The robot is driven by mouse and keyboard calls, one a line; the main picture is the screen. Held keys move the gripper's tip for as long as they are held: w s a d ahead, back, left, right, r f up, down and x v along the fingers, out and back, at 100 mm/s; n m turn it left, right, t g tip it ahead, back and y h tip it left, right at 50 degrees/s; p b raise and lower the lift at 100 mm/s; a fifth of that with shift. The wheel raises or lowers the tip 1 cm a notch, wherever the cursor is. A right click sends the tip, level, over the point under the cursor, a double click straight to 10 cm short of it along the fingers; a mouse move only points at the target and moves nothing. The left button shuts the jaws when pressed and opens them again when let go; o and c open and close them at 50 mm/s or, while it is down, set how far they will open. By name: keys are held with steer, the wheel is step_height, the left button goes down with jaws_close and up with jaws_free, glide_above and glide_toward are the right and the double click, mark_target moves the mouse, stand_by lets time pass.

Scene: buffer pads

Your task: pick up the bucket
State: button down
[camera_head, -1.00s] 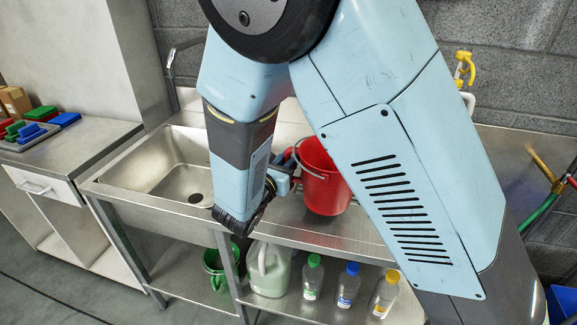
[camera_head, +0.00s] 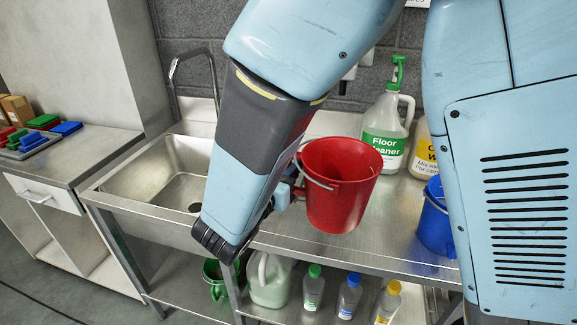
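A red bucket (camera_head: 340,195) with a pale wire handle is upright over the steel counter, right of the sink. It looks close to the camera; I cannot see clearly whether its base touches the counter. My gripper (camera_head: 290,195) is at the bucket's left side, mostly hidden behind my own wrist. A small light-blue part of it meets the bucket near the handle's end. Its fingertips are hidden, but the bucket's shift alongside it suggests it is shut on the bucket. A blue bucket (camera_head: 436,222) stands at the right, partly covered by my arm.
A floor cleaner jug (camera_head: 384,140) and a yellow-labelled jug (camera_head: 424,150) stand behind on the counter. The sink (camera_head: 165,172) is empty. A green bucket (camera_head: 215,276), a white jug (camera_head: 270,281) and several capped bottles (camera_head: 348,298) are on the lower shelf.

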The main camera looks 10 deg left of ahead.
steer(key=shift+s+d+r, duration=0.1)
steer(key=shift+s+r, duration=0.2)
steer(key=shift+s, duration=0.4)
steer(key=shift+s+d+r, duration=0.1)
steer(key=shift+s+r, duration=0.2)
steer(key=shift+s, duration=0.35)
steer(key=shift+s+d+r, duration=0.1)
steer(key=shift+s+r, duration=0.2)
steer(key=shift+s, duration=0.5)
steer(key=c, duration=1.6)
jaws_free()
jaws_close()
